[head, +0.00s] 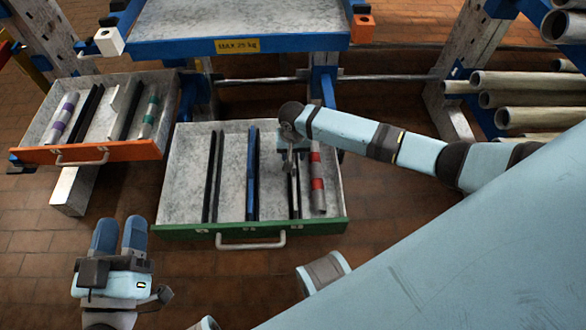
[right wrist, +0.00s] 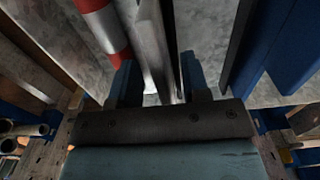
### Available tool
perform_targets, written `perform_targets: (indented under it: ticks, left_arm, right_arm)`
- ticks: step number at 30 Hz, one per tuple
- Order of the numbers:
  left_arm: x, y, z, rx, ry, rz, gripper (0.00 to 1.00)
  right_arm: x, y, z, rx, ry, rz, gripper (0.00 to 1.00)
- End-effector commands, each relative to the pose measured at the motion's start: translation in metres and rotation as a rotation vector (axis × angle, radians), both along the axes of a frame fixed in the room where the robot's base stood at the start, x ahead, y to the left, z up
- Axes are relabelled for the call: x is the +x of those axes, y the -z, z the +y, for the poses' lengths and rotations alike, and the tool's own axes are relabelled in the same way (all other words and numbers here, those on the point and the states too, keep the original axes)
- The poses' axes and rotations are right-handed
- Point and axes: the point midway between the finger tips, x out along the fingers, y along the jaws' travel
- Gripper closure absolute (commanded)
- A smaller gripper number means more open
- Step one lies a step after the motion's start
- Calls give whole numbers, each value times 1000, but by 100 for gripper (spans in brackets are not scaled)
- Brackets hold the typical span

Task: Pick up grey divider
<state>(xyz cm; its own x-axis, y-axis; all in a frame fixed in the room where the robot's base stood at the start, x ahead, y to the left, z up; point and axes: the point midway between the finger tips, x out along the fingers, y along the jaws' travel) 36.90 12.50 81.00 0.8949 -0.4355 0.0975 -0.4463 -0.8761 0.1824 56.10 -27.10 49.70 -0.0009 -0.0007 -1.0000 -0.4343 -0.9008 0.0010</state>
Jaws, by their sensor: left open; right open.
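A grey divider (right wrist: 152,45) stands on edge in the right wrist view, between the two blue fingertips of my right gripper (right wrist: 158,84). The fingers are apart on either side of it; whether either touches it I cannot tell. In the head view my right gripper (head: 288,150) reaches down into the right part of the green-fronted drawer (head: 185,160) and hides much of what is under it. A red-and-white tube (head: 317,180) lies just right of it, also seen in the right wrist view (right wrist: 103,28). My left gripper (head: 119,237) is open and empty, below the drawers.
Dark dividers (head: 212,178) and a blue-and-black one (head: 252,178) stand left of my right gripper. An orange-fronted drawer (head: 90,153) at left holds more strips and tubes. A blue-edged shelf (head: 180,48) hangs behind. Pipes (head: 530,98) are stacked at right.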

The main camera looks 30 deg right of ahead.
Motion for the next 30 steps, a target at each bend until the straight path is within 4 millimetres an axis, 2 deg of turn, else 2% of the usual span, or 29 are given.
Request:
perform_targets:
  ticks: [5,11,23,26,30]
  left_arm:
    - [0,-1,0,0,0,-1,57]
    - [0,-1,0,0,0,0,57]
    - [0,-1,0,2,0,2,57]
    - [1,-1,0,12,0,11,57]
    - [2,3,4,42,-11,46,57]
  right_arm:
    - [0,-1,0,1,0,0,57]
    - [0,-1,0,0,0,-1,100]
    - [1,-3,0,0,0,-1,100]
    - [1,-10,0,1,0,-3,100]
    - [1,-28,0,1,1,-3,100]
